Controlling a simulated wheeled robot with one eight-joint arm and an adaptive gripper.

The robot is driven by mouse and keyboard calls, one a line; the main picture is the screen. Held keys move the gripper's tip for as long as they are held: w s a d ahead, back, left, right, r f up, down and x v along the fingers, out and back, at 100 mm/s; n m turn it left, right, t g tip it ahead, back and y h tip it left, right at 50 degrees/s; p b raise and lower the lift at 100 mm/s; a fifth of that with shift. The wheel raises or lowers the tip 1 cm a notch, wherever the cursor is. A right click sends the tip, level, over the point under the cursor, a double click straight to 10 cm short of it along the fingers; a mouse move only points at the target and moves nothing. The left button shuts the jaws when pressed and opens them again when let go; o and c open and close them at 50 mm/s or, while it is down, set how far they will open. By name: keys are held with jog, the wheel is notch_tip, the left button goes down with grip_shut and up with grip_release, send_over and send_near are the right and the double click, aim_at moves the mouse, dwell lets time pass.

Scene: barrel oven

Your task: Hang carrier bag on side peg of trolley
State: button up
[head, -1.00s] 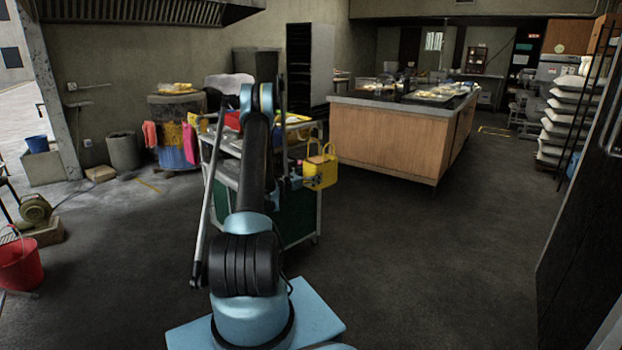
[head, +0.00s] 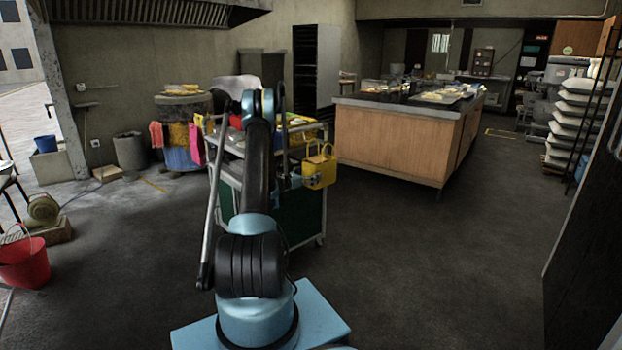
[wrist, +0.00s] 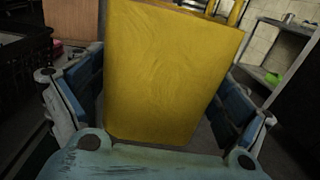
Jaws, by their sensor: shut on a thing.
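The yellow carrier bag (head: 320,170) hangs at the right side of the trolley in the head view, with its handles up. In the wrist view the bag (wrist: 165,70) fills the middle, slightly tilted, between the blue finger pads. My gripper (head: 294,180) is shut on the bag and holds it well above the floor. The trolley (head: 310,215) has pale metal posts, a green lower panel and a loaded top. My arm hides much of its near side. I cannot make out the side peg, nor whether a handle touches it.
A wooden counter (head: 385,142) with trays on top stands behind and right of the trolley. A barrel (head: 182,148) with cloths and a grey bin (head: 130,150) stand at the left. A red bucket (head: 24,264) is at the far left. The floor right of the trolley is clear.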

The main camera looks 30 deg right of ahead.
aim_at(303, 175)
jog(key=shift+w+a+f, duration=0.1)
jog(key=shift+w+a, duration=0.05)
jog(key=shift+w, duration=0.5)
jog(key=shift+w+a, duration=0.1)
jog(key=shift+w, duration=0.5)
jog(key=shift+w+a+f, duration=0.1)
jog(key=shift+w+f, duration=0.3)
jog(key=shift+w, duration=0.15)
jog(key=o, duration=0.8)
jog(key=shift+a, duration=0.1)
jog(key=a, duration=0.4)
jog(key=s+a, duration=0.1)
jog(key=a, duration=0.2)
jog(key=s+a, duration=0.1)
jog(key=a, duration=0.3)
jog(key=shift+a+f, duration=0.1)
jog(key=shift+a, duration=0.25)
jog(key=shift+s, duration=0.1)
